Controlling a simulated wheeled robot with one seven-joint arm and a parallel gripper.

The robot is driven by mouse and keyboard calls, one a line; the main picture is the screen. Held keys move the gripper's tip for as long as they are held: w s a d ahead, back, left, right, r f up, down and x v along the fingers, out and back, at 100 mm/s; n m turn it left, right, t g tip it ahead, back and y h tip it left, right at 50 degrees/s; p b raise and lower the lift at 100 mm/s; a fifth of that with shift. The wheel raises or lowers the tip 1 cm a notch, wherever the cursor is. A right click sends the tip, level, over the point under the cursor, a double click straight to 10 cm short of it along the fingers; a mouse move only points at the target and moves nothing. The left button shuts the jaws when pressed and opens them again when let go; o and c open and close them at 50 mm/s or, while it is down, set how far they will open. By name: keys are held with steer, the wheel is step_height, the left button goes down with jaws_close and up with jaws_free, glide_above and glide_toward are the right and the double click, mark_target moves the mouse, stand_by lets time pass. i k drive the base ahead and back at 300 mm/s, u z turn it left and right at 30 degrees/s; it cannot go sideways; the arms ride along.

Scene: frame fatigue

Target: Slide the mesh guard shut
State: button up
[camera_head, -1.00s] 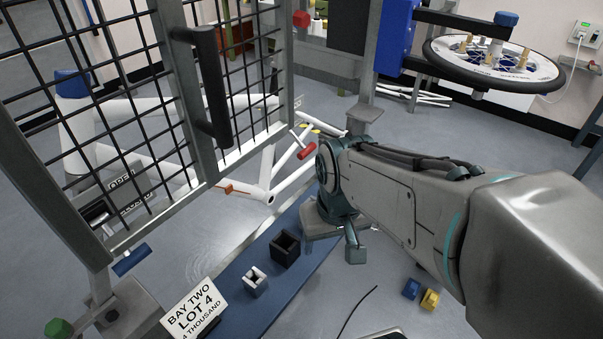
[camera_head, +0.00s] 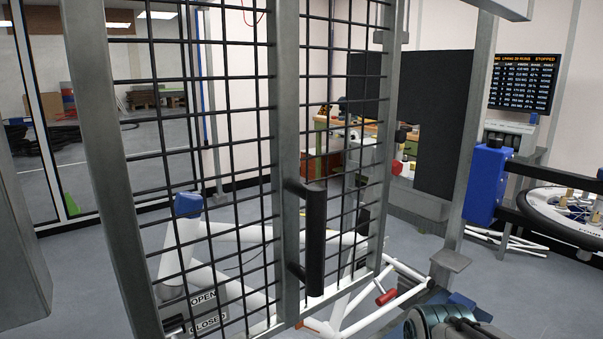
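The mesh guard (camera_head: 286,130) stands upright in front of me, a grey metal frame with black wire mesh on both sides of its middle upright. Its dark vertical handle (camera_head: 316,240) is on that middle upright. An OPEN label (camera_head: 203,298) and a CLOSED label (camera_head: 210,323) are low on the left, seen through the mesh. I cannot tell from them which position the guard is in. Part of my arm shows at the bottom edge, right of the handle and apart from it. My gripper is out of view.
A white bicycle frame (camera_head: 185,245) stands behind the mesh, with a red-handled clamp (camera_head: 386,297) at its right. A grey post with a blue box (camera_head: 487,184) stands to the right. A wheel on a stand (camera_head: 575,212) is at far right. Open floor lies behind.

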mark_target(84, 26)
steer(key=u, duration=0.55)
steer(key=k, duration=1.3)
steer(key=u, duration=0.25)
steer(key=i, duration=0.75)
steer(key=z, duration=0.1)
